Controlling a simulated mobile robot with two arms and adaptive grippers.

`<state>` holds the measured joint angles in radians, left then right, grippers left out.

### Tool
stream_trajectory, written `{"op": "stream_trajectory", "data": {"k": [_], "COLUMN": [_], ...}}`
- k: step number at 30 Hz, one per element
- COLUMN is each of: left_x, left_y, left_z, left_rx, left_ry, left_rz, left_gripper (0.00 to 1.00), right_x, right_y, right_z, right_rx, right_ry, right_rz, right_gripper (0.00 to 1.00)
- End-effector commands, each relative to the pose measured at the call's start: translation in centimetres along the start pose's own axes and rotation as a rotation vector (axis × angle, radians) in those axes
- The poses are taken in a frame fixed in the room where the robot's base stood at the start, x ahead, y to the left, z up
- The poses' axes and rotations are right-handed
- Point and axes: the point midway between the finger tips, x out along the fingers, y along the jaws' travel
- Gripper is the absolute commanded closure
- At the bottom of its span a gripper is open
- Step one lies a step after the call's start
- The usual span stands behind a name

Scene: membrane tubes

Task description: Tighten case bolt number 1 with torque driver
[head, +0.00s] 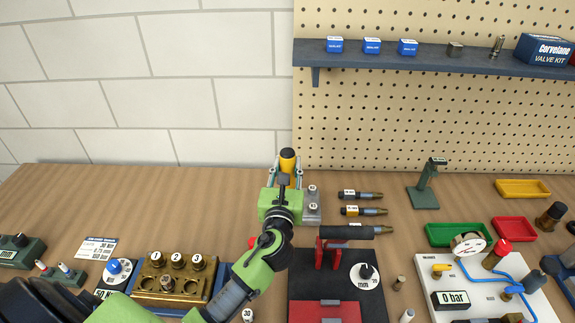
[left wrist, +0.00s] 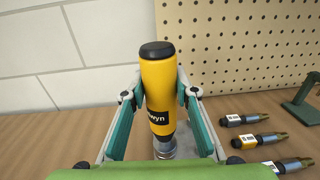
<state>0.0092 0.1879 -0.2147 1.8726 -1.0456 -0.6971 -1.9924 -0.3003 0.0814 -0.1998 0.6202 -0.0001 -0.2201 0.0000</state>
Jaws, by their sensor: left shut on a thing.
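The torque driver (head: 287,158) has a yellow body with a black cap and stands upright at the back of the bench, by the wall. The brass case (head: 168,297) sits at the lower left. Case bolt number 1 (head: 157,259) stands on its back row, left of the bolts marked 2 and 3. My right gripper is out of view.
A small metal holder (head: 312,210) is beside the driver, with several labelled bits (head: 362,211) to its right. A black stand with a red clamp (head: 330,252) is in front. A torque dial (head: 113,270) lies left of the case. Bare wood lies behind the case.

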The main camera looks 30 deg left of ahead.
Motion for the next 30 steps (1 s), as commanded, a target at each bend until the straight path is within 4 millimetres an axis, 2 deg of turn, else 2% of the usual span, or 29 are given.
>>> {"op": "stream_trajectory", "data": {"k": [30], "left_x": [0.02], "left_y": [-0.02], "left_z": [-0.60], "left_rx": [0.001], "left_ry": [-0.004], "left_rz": [-0.001], "left_gripper": [0.98], "right_x": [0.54], "right_y": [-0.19], "right_z": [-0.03], "right_rx": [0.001], "right_ry": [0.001], "right_rz": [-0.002], "right_gripper": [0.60]}}
